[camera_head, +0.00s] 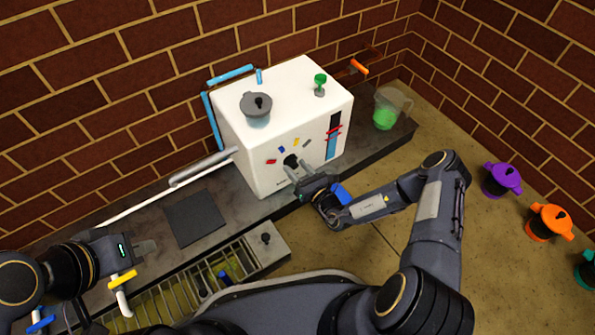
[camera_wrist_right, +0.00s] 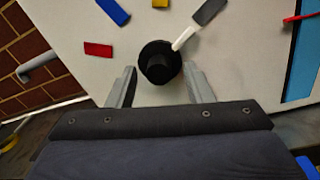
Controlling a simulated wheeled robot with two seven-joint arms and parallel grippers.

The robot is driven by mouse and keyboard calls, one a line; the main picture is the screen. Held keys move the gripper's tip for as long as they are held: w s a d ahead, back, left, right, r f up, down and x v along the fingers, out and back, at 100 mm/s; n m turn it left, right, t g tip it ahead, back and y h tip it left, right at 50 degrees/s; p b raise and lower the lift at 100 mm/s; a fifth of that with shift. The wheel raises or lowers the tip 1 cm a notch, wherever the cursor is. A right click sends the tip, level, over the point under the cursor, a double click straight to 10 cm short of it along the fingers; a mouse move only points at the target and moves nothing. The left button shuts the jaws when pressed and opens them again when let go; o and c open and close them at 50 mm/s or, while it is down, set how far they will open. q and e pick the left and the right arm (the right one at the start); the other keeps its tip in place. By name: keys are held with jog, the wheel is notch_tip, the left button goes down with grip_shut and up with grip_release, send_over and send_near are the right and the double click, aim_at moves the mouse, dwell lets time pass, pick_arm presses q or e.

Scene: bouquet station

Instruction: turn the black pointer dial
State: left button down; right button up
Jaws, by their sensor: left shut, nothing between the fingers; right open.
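The black pointer dial (camera_head: 291,161) is on the front of the white machine (camera_head: 265,140), with red, blue, yellow and grey marks around it. In the right wrist view the dial (camera_wrist_right: 160,62) has a white pointer aimed up and right at the grey mark (camera_wrist_right: 209,11). My right gripper (camera_head: 299,178) is open in front of the dial; in the wrist view its fingers (camera_wrist_right: 158,85) stand on either side of the dial's lower part. I cannot tell whether they touch it. My left gripper (camera_head: 150,248) is shut and empty, far to the left.
Purple (camera_head: 501,181) and orange (camera_head: 548,223) pots stand at the right. A slatted tray (camera_head: 190,297) lies in front on the left.

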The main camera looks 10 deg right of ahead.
jog(key=c, duration=1)
jog(key=n+p, duration=0.1)
jog(key=p, duration=0.1)
jog(key=n+p, duration=0.2)
jog(key=shift+r, duration=0.25)
jog(key=n+p, duration=0.2)
jog(key=p, duration=0.1)
jog(key=shift+n, duration=0.4)
jog(key=shift+f+n+p, duration=0.15)
jog(key=shift+n+p, duration=0.6)
jog(key=shift+n, duration=0.25)
jog(key=o, duration=1)
